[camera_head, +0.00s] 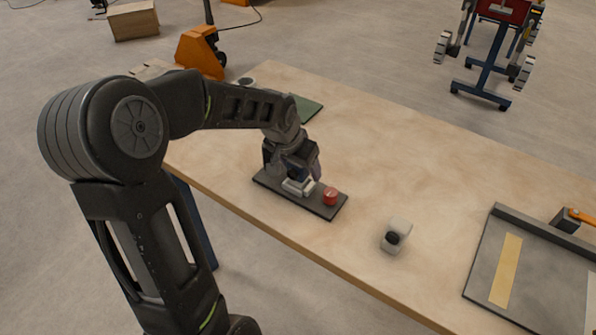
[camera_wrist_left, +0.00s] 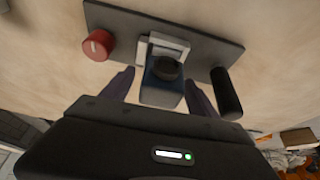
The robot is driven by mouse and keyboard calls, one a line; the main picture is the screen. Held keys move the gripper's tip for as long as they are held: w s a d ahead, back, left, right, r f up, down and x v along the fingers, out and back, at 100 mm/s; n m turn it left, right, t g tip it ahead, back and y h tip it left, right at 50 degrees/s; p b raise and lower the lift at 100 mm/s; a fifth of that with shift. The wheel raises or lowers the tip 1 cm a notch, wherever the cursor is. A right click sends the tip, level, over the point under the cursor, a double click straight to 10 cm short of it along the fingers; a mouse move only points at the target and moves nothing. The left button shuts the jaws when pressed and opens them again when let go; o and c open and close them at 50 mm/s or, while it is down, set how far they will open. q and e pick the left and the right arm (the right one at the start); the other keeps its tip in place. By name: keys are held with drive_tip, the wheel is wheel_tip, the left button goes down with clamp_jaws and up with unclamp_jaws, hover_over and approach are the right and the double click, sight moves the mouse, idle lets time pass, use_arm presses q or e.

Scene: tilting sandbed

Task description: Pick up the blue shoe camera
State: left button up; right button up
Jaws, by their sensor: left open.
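The blue shoe camera (camera_wrist_left: 162,90) has a dark round top and sits at a pale grey bracket (camera_wrist_left: 163,48) on a dark plate (camera_wrist_left: 205,42). In the head view the plate (camera_head: 318,207) lies near the table's front edge, and my gripper mostly hides the blue camera. My left gripper (camera_head: 300,172) points down over the plate. In the left wrist view its open fingers (camera_wrist_left: 160,92) stand on either side of the blue camera; I cannot tell whether they touch it. My right gripper is not in view.
A red knob (camera_head: 330,196) and a black cylinder (camera_wrist_left: 227,93) stand on the plate beside the camera. A pale device with a dark lens (camera_head: 397,232) lies to the right. A grey board (camera_head: 480,275) is farther right. A green mat (camera_head: 307,107) lies behind. The table's middle is clear.

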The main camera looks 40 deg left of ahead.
use_arm(q)
drive_tip(key=shift+c, duration=0.2)
idle(0.3)
clamp_jaws()
idle(0.6)
